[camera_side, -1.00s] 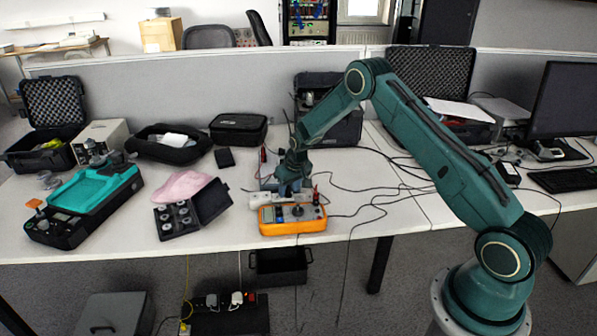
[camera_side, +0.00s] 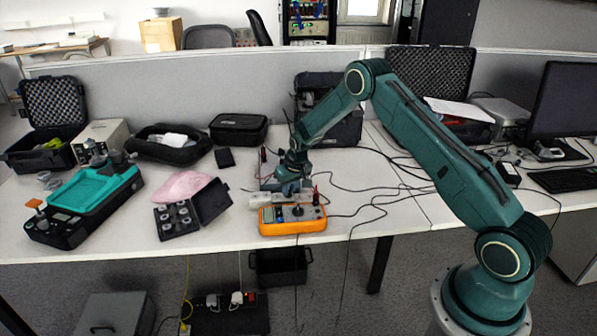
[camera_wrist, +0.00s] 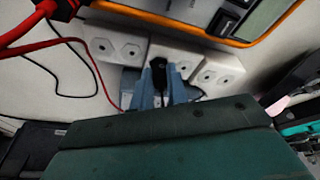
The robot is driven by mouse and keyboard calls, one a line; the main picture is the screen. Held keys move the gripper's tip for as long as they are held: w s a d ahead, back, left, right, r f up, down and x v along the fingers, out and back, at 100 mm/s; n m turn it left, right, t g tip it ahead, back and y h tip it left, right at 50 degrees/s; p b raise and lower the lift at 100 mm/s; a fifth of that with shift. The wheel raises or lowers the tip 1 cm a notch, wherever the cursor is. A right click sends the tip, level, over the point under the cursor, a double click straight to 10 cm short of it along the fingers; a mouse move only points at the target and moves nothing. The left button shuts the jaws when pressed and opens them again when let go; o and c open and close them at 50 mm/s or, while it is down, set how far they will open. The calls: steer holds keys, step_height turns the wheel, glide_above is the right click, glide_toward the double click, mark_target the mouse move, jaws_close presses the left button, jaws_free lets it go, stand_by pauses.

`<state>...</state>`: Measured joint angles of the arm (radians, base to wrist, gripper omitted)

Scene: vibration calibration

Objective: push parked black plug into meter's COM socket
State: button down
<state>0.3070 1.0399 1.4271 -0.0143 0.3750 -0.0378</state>
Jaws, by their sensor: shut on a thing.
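The orange-rimmed meter (camera_side: 293,227) lies on the near edge of the white table, its dial facing up. Its rim (camera_wrist: 232,41) crosses the top right of the wrist view; the COM socket cannot be made out. My gripper (camera_wrist: 167,90) has its blue-grey fingers closed around the black plug (camera_wrist: 158,65). The plug is at the white strip with holes (camera_wrist: 118,46), next to the meter; I cannot tell whether it is still seated there. In the side view my gripper (camera_side: 291,187) is just behind the meter, and the plug is hidden.
A red plug (camera_side: 316,196) stands upright at the meter's right; a red lead (camera_wrist: 35,45) shows at left in the wrist view. Black cables trail right across the table. An open black case of round weights (camera_side: 178,218) lies to the left.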

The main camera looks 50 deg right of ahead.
mark_target(291, 196)
steer(key=shift+r, duration=0.9)
stand_by(1.6)
steer(key=shift+r, duration=1.6)
steer(key=shift+s, duration=0.2)
steer(key=shift+s, duration=0.15)
steer(key=shift+s+a+r, duration=0.25)
steer(key=shift+s+r, duration=0.05)
steer(key=shift+s, duration=1.7)
steer(key=shift+s+a+r, duration=0.3)
steer(key=shift+s+r, duration=0.05)
steer(key=shift+s, duration=1.7)
steer(key=shift+s+a+r, duration=0.25)
steer(key=shift+s+r, duration=0.05)
steer(key=shift+s, duration=1.7)
steer(key=shift+s+x, duration=0.2)
steer(key=shift+x, duration=0.65)
steer(key=shift+s+x, duration=0.15)
steer(key=shift+x, duration=0.65)
steer(key=shift+f, duration=0.65)
